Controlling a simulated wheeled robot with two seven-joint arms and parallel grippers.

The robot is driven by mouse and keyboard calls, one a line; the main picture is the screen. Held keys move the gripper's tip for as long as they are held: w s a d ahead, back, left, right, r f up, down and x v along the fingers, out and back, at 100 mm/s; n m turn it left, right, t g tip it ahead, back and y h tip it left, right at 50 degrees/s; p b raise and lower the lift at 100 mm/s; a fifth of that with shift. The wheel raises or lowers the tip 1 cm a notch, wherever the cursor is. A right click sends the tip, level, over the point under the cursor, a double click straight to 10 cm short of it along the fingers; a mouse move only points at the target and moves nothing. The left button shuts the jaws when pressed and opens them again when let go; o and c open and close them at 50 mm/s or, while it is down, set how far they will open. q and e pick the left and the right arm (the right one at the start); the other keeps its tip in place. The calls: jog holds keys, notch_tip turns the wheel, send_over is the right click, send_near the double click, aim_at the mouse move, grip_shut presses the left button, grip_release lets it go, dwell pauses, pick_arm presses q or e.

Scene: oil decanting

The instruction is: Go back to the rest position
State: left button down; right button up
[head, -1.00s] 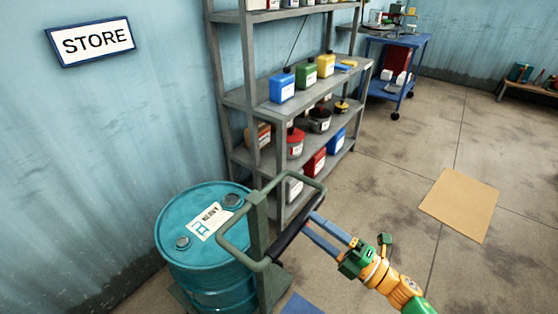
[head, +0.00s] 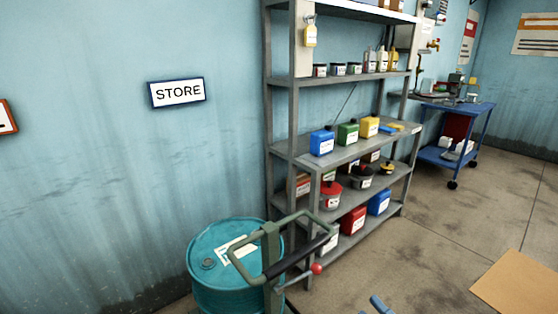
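A teal drum (head: 212,268) with a white label on its lid stands upright at the bottom, against a hand truck. The hand truck's green looped handle (head: 238,250) has a black grip (head: 300,257) and a lever with a red knob (head: 317,268). What seem to be the blue fingertips of my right gripper (head: 377,304) just show at the bottom edge, right of the handle and apart from it. The rest of that gripper is out of frame, so its opening is unclear. My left gripper is not in view.
A grey shelf unit (head: 282,148) with cans and bottles stands along the wall behind the drum. A blue cart (head: 440,155) stands further back. Bare concrete floor lies right of the shelf, with a tan mat (head: 520,287) at the lower right.

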jog(key=s+d+f+m+g+h, duration=0.1)
jog(key=s+f+m+g+h, duration=0.15)
jog(key=f+m, duration=0.45)
jog(key=s+d+f+m+g+h, duration=0.1)
jog(key=s+f+m+g+h, duration=0.2)
jog(key=f, duration=0.8)
jog(key=s+d+f+m+g+h, duration=0.1)
jog(key=s+d+f+m+h, duration=0.25)
jog(key=f, duration=0.55)
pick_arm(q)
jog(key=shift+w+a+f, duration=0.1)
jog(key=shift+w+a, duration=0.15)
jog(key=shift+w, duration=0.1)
pick_arm(e)
jog(key=s+a+f+m+g, duration=0.2)
jog(key=s+f+g, duration=0.1)
jog(key=s, duration=0.4)
jog(key=s+a+f+m+g+h, duration=0.1)
jog(key=s+a+f+m+g, duration=0.1)
jog(key=s, duration=0.6)
jog(key=s+a+f+m+g, duration=0.3)
jog(key=s+f, duration=0.3)
jog(key=s, duration=0.2)
jog(key=shift+s+f+g+h, duration=0.2)
jog(key=shift+f+g+h, duration=0.2)
jog(key=shift+g, duration=0.45)
jog(key=shift+d, duration=0.1)
